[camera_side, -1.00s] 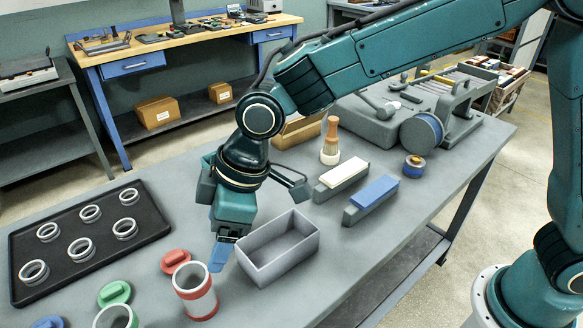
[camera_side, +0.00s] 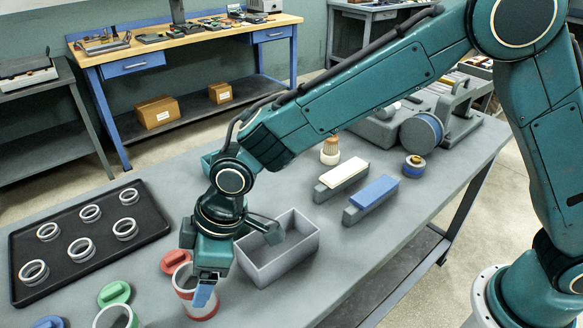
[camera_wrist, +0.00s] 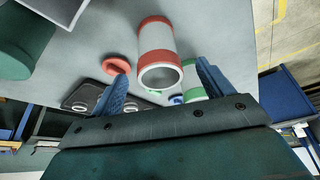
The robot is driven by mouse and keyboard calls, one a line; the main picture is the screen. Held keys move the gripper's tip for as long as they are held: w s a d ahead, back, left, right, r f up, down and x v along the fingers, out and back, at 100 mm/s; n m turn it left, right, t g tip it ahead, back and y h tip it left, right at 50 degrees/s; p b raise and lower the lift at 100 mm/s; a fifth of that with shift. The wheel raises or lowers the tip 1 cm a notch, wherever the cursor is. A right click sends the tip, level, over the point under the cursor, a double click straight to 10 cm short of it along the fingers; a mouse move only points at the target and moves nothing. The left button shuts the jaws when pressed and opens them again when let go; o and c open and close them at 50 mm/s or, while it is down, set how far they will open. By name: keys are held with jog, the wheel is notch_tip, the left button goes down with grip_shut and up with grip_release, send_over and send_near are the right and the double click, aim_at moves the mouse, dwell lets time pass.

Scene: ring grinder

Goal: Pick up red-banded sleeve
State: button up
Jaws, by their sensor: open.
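The red-banded sleeve (camera_side: 197,303) is a pale open cylinder with red bands, standing upright near the table's front edge. My gripper (camera_side: 203,294) is above and in front of it in the side view and hides part of its rim. In the wrist view the sleeve (camera_wrist: 158,52) shows between my two blue fingers, a little beyond their tips. My gripper (camera_wrist: 160,78) is open and empty. A red lid with a raised grip (camera_side: 174,261) lies on the table just behind the sleeve; it also shows in the wrist view (camera_wrist: 118,65).
An empty grey bin (camera_side: 300,262) stands right of my gripper. A black tray (camera_side: 150,205) with several metal rings is at the left. A green lid (camera_side: 114,293) and green-banded sleeve (camera_side: 115,316) are left of the red-banded sleeve. White and blue blocks stand farther right.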

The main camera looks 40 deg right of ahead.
jog(key=shift+x, duration=0.8)
jog(key=shift+a+f, duration=0.1)
jog(key=shift+x, duration=2.5)
jog(key=shift+w, duration=0.2)
jog(key=shift+c, duration=0.5)
jog(key=c, duration=1)
